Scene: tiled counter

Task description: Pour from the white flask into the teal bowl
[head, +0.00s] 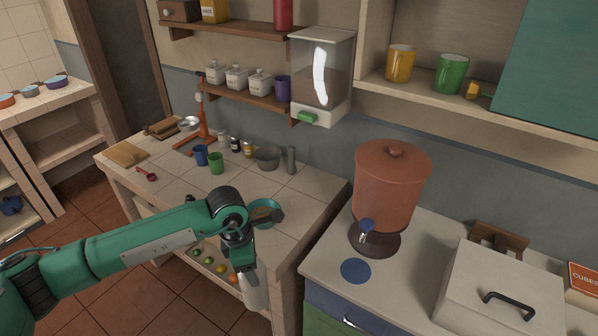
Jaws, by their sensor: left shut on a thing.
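My left gripper (242,262) reaches in from the left and is shut on the white flask (255,292). The flask hangs below the gripper, slightly tilted, in front of the tiled counter's near edge. Its upper part is hidden by the gripper. The teal bowl (279,213) stands on the tiled counter just behind and right of my left wrist, which hides its left part. Something brownish shows inside the bowl. The flask appears apart from the bowl and nearer to me. My right gripper is out of view.
Blue (201,155) and green cups (216,163), a grey mortar (267,157) and small jars stand farther back on the tiled counter (310,190). A terracotta dispenser (390,190) and white box (500,290) stand on the right counter. A gap separates the counters.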

